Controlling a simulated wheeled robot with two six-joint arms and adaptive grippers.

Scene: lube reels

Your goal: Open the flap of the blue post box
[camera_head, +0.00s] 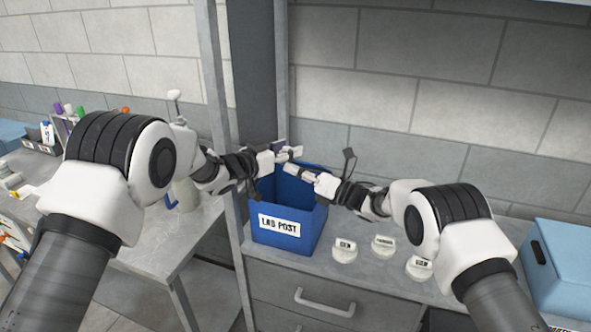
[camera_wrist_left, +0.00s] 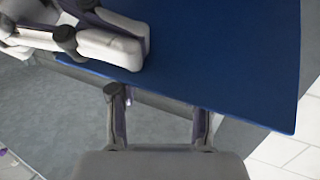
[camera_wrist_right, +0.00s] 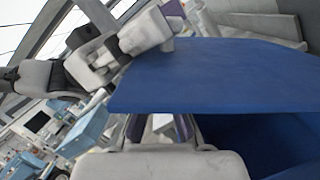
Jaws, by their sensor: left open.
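The blue post box (camera_head: 272,237), labelled LAB POST, stands on the grey cabinet top with its opening facing up. Its blue flap (camera_head: 318,171) appears raised at the back of the box, partly hidden by my grippers. The flap fills much of the left wrist view (camera_wrist_left: 225,60) and the right wrist view (camera_wrist_right: 225,75). My left gripper (camera_head: 290,153) is open at the flap's edge, fingers apart with nothing between them. My right gripper (camera_head: 310,177) is just below it, over the box. Its fingers (camera_wrist_right: 160,127) are apart, tips partly hidden by the flap; I cannot tell whether they touch it.
Several white round labelled pieces (camera_head: 383,244) sit on the cabinet top right of the box. A light blue bin (camera_head: 562,265) stands at the far right. A grey post (camera_head: 222,120) rises just left of the box. A cluttered side table (camera_head: 160,245) is further left.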

